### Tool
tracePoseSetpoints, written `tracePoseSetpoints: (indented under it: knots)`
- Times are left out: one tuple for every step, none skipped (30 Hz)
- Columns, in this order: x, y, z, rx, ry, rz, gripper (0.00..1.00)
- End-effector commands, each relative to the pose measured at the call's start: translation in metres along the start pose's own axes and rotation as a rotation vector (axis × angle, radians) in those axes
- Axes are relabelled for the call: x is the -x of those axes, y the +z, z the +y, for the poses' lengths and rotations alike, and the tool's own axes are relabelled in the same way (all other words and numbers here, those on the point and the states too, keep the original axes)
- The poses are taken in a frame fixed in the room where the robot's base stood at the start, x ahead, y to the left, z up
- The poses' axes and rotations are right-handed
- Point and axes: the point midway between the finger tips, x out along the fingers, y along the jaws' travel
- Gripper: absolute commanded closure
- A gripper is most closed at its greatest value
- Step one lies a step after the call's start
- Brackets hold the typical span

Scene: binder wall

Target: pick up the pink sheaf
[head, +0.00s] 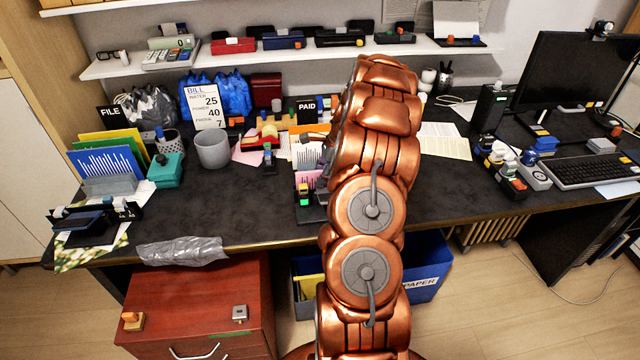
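Pink paper (308,179) shows in the head view just left of my arm, below a white printed sheet. It is small and partly hidden, so I cannot tell if it is a full sheaf. Another pink sheet (246,152) lies flat on the desk, right of the grey cup. My copper arm rises through the middle of the view and covers part of the desk.
A grey cup (212,149), a teal hole punch (165,170) and upright coloured folders (105,165) stand on the left of the dark desk (230,205). A monitor (575,72) and keyboard (598,171) are at the right. A red drawer cabinet (190,290) and blue bin (432,262) are below.

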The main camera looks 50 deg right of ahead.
Motion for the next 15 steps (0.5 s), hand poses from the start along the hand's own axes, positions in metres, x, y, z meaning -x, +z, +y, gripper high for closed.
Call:
tracePoseSetpoints:
  knots:
    - [-0.0001,0.0,0.0,0.0,0.0,0.0,0.61]
    - [0.0001,0.0,-0.0001,0.0,0.0,0.0,0.61]
    - [0.0,0.0,0.0,0.0,0.0,0.0,0.61]
    - [0.0,0.0,0.0,0.0,0.0,0.0,0.61]
    - [0.0,0.0,0.0,0.0,0.0,0.0,0.62]
    - [0.0,-0.0001,0.0,0.0,0.0,0.0,0.67]
    - [0.0,-0.0001,0.0,0.0,0.0,0.0,0.7]
    - [0.0002,-0.0001,-0.0001,0.0,-0.001,0.0,0.73]
    - [0.0002,-0.0001,-0.0001,0.0,-0.001,0.0,0.77]
    - [0.0001,0.0,0.0,0.0,0.0,0.0,0.8]
    - [0.0001,-0.0001,0.0,0.0,0.0,0.0,0.83]
    - [0.0002,-0.0001,-0.0001,0.0,-0.001,0.0,0.88]
    - [0.0001,-0.0001,0.0,0.0,0.0,0.0,0.91]
    - [0.0001,-0.0001,0.0,0.0,0.0,0.0,0.94]
    - [0.0002,-0.0001,-0.0001,-0.001,-0.001,0.0,0.98]
